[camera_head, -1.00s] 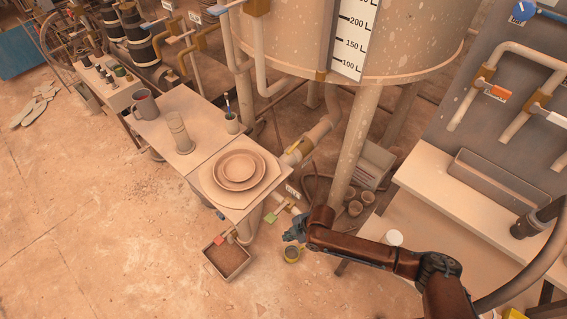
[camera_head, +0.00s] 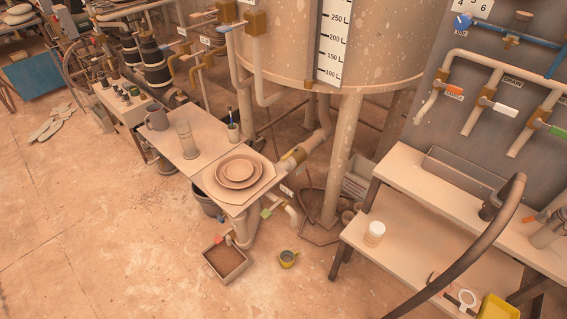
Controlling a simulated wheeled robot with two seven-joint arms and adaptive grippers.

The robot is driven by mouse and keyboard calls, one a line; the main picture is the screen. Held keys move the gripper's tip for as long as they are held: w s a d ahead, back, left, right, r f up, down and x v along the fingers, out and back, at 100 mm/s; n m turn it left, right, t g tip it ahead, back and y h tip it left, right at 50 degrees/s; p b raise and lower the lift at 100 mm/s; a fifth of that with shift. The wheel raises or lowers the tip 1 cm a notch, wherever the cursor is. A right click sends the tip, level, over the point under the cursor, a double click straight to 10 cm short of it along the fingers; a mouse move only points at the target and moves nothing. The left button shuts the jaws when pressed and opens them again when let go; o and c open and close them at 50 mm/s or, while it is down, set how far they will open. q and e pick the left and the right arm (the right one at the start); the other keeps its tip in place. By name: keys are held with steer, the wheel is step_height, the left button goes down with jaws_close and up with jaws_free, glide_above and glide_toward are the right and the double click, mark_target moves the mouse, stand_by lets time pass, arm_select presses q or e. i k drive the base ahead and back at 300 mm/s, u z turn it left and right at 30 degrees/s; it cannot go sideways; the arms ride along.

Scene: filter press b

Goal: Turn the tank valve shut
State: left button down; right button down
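The large tank (camera_head: 285,60) stands at the centre back with a level scale on its side. An outlet pipe (camera_head: 318,140) slants down from under it to a brass-coloured valve body (camera_head: 294,158) beside the table. A green handle (camera_head: 266,213) sits on a lower pipe under the table corner. A red handle (camera_head: 219,240) sits on a pipe above a tray. Small labels hang nearby, too small to read, so I cannot tell which handle is named the tank valve. Neither of my grippers is in view.
A table (camera_head: 205,165) with stacked plates (camera_head: 239,171) stands left of the pipes. A bench (camera_head: 395,225) and valve panel (camera_head: 470,100) stand right.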

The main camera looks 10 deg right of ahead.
mark_target(290, 153)
steer(key=u, duration=1)
steer(key=i, duration=1.35)
steer(key=z, duration=0.65)
